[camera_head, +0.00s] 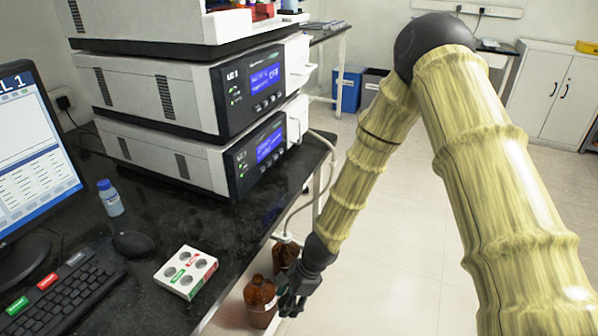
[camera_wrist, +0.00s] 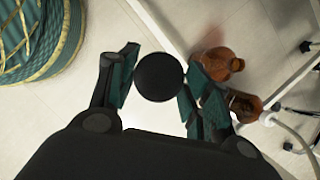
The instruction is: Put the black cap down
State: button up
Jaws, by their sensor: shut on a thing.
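The black cap (camera_wrist: 160,76) shows as a round black disc between the two fingers in the wrist view. My gripper (camera_wrist: 157,84) is shut on it, one finger at each side. In the head view my gripper (camera_head: 292,301) hangs low beyond the bench's right edge, beside a brown bottle (camera_head: 261,297). I cannot make out the cap there. In the wrist view the brown bottle (camera_wrist: 220,63) lies just right of the cap, seen from above, apart from it.
A second brown bottle (camera_head: 286,256) with a tube stands behind the first, low beside the bench. The dark bench top (camera_head: 165,240) carries a white-and-red holder with round wells (camera_head: 186,272), a blue-capped bottle (camera_head: 110,198), a mouse (camera_head: 134,244) and a keyboard (camera_head: 68,298). Stacked instruments (camera_head: 200,150) stand behind.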

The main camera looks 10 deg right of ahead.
jog(key=w+d+r+n+g+h, duration=0.1)
jog(key=w+d+r+n, duration=0.2)
jog(key=r+n, duration=0.2)
jog(key=w+d+r+n+g+h, duration=0.1)
jog(key=r+n, duration=0.4)
jog(key=r, duration=0.6)
jog(key=w+d+r+n+g+h, duration=0.1)
jog(key=w+d+r+n, duration=0.3)
jog(key=r, duration=0.4)
jog(key=shift+w+d+n+g, duration=0.4)
jog(key=shift+w+d+g, duration=0.25)
jog(key=shift+g, duration=0.25)
jog(key=shift+s, duration=0.1)
jog(key=shift+w+d+r, duration=0.1)
jog(key=shift+w+r, duration=0.05)
jog(key=shift+w, duration=0.05)
